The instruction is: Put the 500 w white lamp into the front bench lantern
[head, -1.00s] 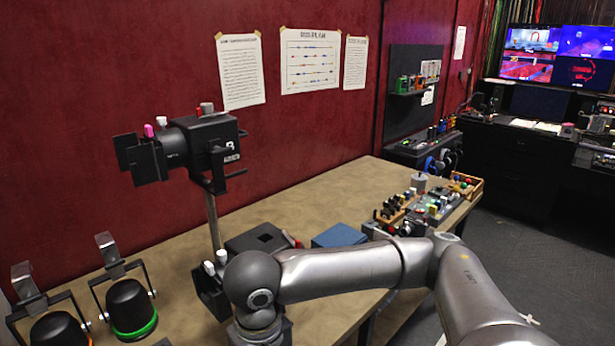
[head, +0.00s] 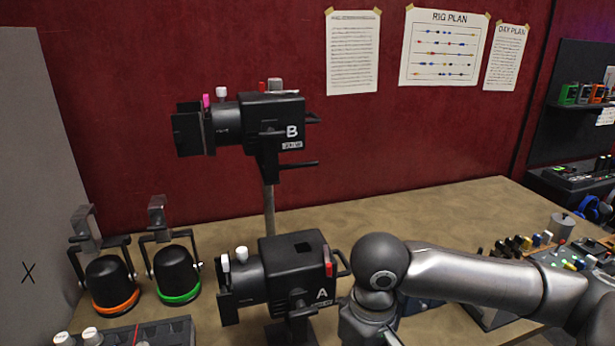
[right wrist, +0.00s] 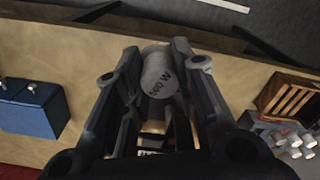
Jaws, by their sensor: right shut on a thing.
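A black lantern marked A (head: 285,268) stands low at the front of the bench, with a dark square opening in its top, white knobs and a red-tipped part. Behind and above it, a lantern marked B (head: 270,118) is on a pole. My right gripper is shut on a grey-white cylindrical lamp (right wrist: 160,75) in the right wrist view; its end face reads what looks like "500 W". In the head view my right arm ends beside lantern A's right side, and its fingers and the lamp are hidden or out of frame. My left gripper is not in view.
Two black lamps with orange (head: 113,290) and green (head: 178,280) rings stand at the left. A panel with knobs (head: 140,335) is at the bottom left. Small gear (head: 575,262) crowds the bench's right. A blue box (right wrist: 35,108) and wooden crate (right wrist: 292,98) show in the wrist view.

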